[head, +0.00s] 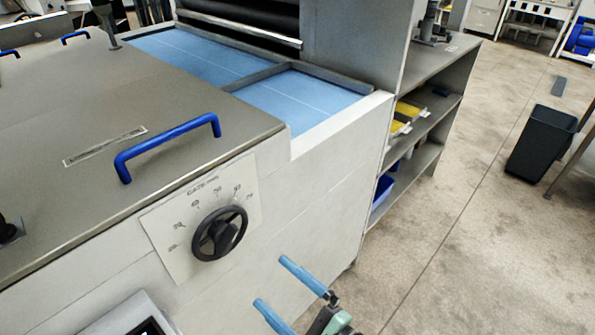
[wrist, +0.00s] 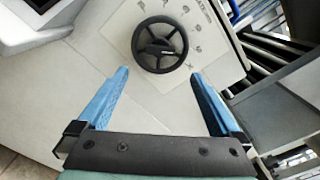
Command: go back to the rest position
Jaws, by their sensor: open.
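My gripper (head: 287,289) is open, with two blue fingers set wide apart and nothing between them. In the head view it is at the bottom centre, in front of the machine's white front panel and below the dial. It also shows in the wrist view (wrist: 159,100), where both fingers point at the panel. The black round handwheel (head: 220,233) sits on a marked scale plate and is apart from the fingers. In the wrist view the handwheel (wrist: 160,45) is just beyond the fingertips. Most of my arm is out of view.
The machine's grey cover (head: 60,110) has a blue handle (head: 168,146). A blue sheet bed (head: 290,100) lies behind it. A grey shelf unit (head: 445,75) stands to the right. A dark bin (head: 541,143) is on the floor. A screen box (head: 130,318) is at lower left.

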